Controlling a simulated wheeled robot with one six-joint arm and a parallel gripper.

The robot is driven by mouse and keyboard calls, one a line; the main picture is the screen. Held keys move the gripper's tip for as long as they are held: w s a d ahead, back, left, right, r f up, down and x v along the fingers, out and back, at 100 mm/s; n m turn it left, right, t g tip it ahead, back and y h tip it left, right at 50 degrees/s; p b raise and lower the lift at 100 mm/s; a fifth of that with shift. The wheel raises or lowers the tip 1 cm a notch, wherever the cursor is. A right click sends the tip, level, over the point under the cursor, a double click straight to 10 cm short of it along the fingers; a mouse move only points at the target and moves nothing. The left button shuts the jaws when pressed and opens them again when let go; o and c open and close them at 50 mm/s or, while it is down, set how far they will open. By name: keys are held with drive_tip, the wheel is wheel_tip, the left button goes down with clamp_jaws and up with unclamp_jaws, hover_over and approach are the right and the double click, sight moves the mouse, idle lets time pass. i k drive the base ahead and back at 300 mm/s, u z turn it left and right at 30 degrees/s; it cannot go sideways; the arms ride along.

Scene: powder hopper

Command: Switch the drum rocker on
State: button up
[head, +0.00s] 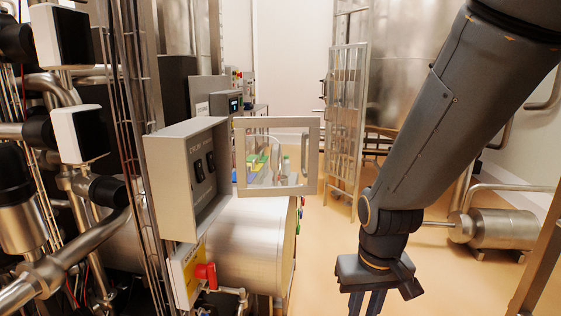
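A grey control box (170,188) is mounted on the left side in the head view. Its clear-windowed door (309,160) stands swung open to the right. On the dark panel inside are two black rocker switches, a left one (199,170) and a right one (211,161).
Below the box is a yellow plate with a red knob (206,274) and a large steel cylinder (250,245). Pipes and valves crowd the left. A metal gate (345,120) and a steel tank (410,70) stand behind. The floor (325,245) between box and arm is clear.

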sight(201, 176)
drive_tip(key=z, duration=0.65)
drive_tip(key=i, duration=3.7)
drive_tip(key=u, duration=4.7)
